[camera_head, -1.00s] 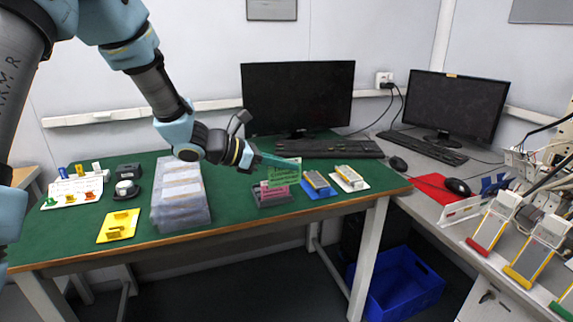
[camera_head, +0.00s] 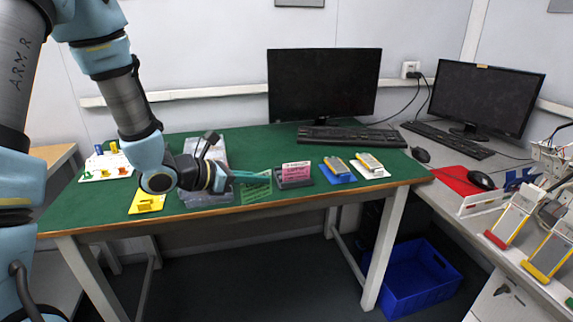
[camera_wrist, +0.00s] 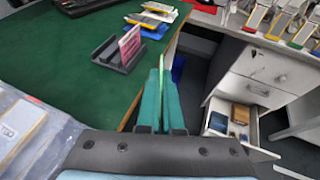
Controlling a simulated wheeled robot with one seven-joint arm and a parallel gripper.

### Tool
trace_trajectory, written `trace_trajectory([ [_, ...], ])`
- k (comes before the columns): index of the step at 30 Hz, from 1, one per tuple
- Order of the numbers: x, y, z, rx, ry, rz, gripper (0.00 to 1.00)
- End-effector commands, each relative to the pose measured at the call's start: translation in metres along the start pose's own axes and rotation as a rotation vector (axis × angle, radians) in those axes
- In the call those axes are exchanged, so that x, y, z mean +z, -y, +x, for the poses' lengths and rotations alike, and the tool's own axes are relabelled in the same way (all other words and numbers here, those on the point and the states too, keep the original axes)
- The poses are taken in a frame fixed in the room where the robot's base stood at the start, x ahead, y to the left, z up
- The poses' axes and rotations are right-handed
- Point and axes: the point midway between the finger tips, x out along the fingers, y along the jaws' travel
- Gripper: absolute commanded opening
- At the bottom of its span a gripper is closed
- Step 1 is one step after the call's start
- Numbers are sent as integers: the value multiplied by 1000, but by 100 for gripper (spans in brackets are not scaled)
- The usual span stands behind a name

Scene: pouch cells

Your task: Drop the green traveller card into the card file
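The green traveller card (camera_head: 257,186) is a thin see-through green sheet held at the tips of my gripper (camera_head: 246,175). In the wrist view it shows edge-on as a bright green line (camera_wrist: 161,82) between the two teal fingers of my gripper (camera_wrist: 162,98). The card file (camera_head: 293,183) is a dark grey slotted holder with a pink card (camera_head: 296,170) upright in it. It also shows in the wrist view (camera_wrist: 112,57), ahead and left of the fingers. The green card is beside the file, to its left in the head view, apart from it near the table's front edge.
A clear plastic box (camera_head: 208,197) stands behind the fingers. Blue (camera_head: 337,172) and white (camera_head: 371,167) trays with pouch cells lie right of the file. A yellow plate (camera_head: 147,203) lies left. Below is an open drawer (camera_wrist: 228,128) and a blue crate (camera_head: 418,282).

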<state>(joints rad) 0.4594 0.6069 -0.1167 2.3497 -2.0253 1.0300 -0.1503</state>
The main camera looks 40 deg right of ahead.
Motion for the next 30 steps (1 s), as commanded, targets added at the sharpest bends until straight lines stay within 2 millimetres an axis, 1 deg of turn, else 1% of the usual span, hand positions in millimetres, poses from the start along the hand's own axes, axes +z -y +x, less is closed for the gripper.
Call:
trace_trajectory([
  [1,-17,-6,-16,49,-4,-29,0],
  [2,-27,-11,-26,80,-6,-42,0],
  [3,-42,-17,-41,128,-6,-63,0],
  [5,-65,-26,-64,204,-7,-96,0],
  [6,-81,-34,-80,255,-6,-117,0],
  [8,-104,-43,-103,331,-7,-148,0],
  [9,-119,-50,-119,382,-6,-169,0],
  [11,-142,-60,-142,459,-6,-199,0],
  [12,-157,-67,-158,509,-5,-220,0],
  [14,-180,-77,-181,585,-5,-250,0],
  [15,-194,-84,-196,634,-4,-268,0],
  [18,-225,-98,-228,737,-2,-308,0],
  [22,-256,-112,-259,840,-1,-348,0],
  [24,-268,-117,-272,880,-1,-365,0],
  [30,-295,-130,-300,973,0,-402,0],
])
